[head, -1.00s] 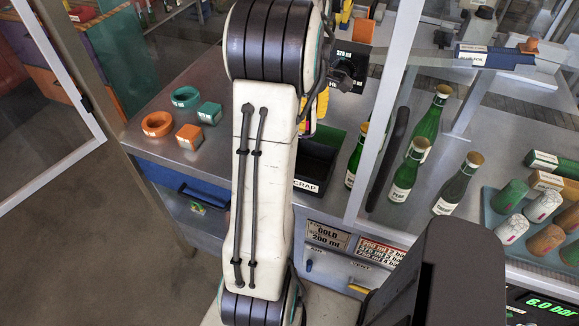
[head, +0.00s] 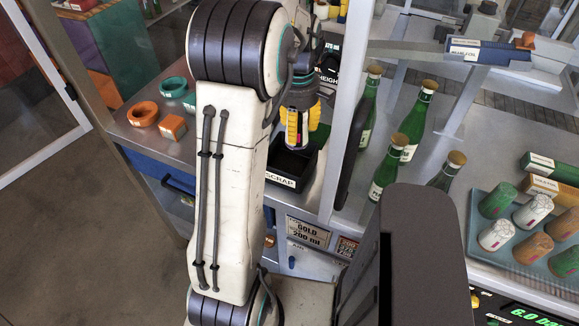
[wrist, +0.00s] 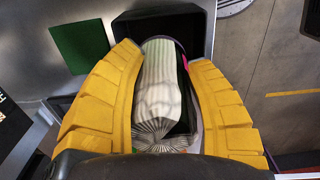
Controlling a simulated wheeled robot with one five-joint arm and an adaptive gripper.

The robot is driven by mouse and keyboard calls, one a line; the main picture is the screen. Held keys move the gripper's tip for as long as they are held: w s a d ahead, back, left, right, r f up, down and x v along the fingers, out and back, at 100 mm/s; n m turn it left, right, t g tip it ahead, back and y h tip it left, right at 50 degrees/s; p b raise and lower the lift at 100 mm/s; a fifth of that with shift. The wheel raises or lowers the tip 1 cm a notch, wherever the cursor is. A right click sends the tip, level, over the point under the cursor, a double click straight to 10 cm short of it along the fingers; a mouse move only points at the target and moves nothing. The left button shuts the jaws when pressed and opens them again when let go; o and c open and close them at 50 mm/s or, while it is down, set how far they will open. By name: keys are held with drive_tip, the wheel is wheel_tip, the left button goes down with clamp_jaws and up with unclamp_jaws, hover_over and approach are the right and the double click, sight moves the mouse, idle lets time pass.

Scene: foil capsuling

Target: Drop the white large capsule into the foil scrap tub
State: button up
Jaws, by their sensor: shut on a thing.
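The white large capsule (wrist: 160,95) is pleated and pale, held lengthwise between the two yellow fingers of my gripper (wrist: 165,85) in the wrist view. The black foil scrap tub (wrist: 130,30) shows behind the capsule there. In the head view my gripper (head: 297,127) points down over the tub (head: 310,172), which has a SCRAP label on its front. The fingers look close above the tub's opening; the exact height is hard to tell.
Green bottles (head: 413,118) stand right of the tub, behind an upright frame post (head: 345,120). A blue tray (head: 475,215) of capsules lies at the far right. Orange and teal rings and blocks (head: 143,113) lie left of my arm.

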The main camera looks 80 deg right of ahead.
wheel_tip(320, 180, down, 4)
drive_tip(key=b, duration=0.3)
drive_tip(key=shift+f, duration=0.2)
drive_tip(key=o, duration=0.8)
drive_tip(key=shift+c, duration=0.2)
drive_tip(key=shift+r, duration=0.1)
wheel_tip(320, 180, up, 12)
drive_tip(key=shift+f, duration=0.1)
idle(0.9)
